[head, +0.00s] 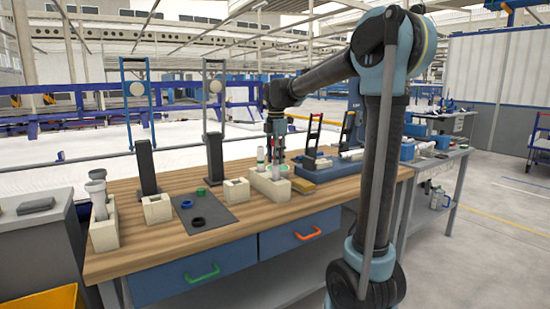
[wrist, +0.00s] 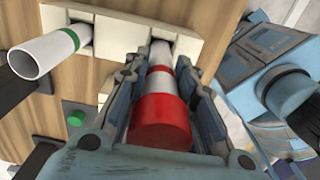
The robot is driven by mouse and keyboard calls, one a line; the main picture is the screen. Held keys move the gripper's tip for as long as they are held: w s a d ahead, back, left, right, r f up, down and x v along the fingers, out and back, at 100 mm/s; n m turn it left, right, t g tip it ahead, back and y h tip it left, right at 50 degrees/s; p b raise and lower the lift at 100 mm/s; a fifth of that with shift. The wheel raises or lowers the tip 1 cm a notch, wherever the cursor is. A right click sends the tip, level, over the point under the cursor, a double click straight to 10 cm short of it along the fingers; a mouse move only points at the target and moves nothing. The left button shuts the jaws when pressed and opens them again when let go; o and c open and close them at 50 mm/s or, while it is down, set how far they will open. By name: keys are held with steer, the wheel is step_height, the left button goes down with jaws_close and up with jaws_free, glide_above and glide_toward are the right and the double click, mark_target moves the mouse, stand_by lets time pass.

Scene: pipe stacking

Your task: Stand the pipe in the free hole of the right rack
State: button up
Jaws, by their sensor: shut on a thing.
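The right rack is a cream block (head: 268,190) on the wooden bench; it also shows in the wrist view (wrist: 108,58). A white pipe with a green band (wrist: 38,54) stands in its left hole in the wrist view. My gripper (head: 275,133) is over this rack, pointing down. In the wrist view my gripper (wrist: 163,80) is shut on a white pipe with a red end and red band (wrist: 158,125). The held pipe's far end is at the rack's other hole; I cannot tell how deep it sits.
A left rack (head: 104,234) with grey pipes stands at the bench's left end. Small cream blocks (head: 157,209) and a grey mat (head: 222,213) with several rings lie between. Dark uprights (head: 146,166) stand behind. A blue fixture (head: 315,172) is close right of the right rack.

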mark_target(276, 168)
steer(key=shift+f, duration=2.4)
steer(key=o, duration=1.1)
steer(key=shift+o, duration=0.2)
step_height(276, 168, up, 12)
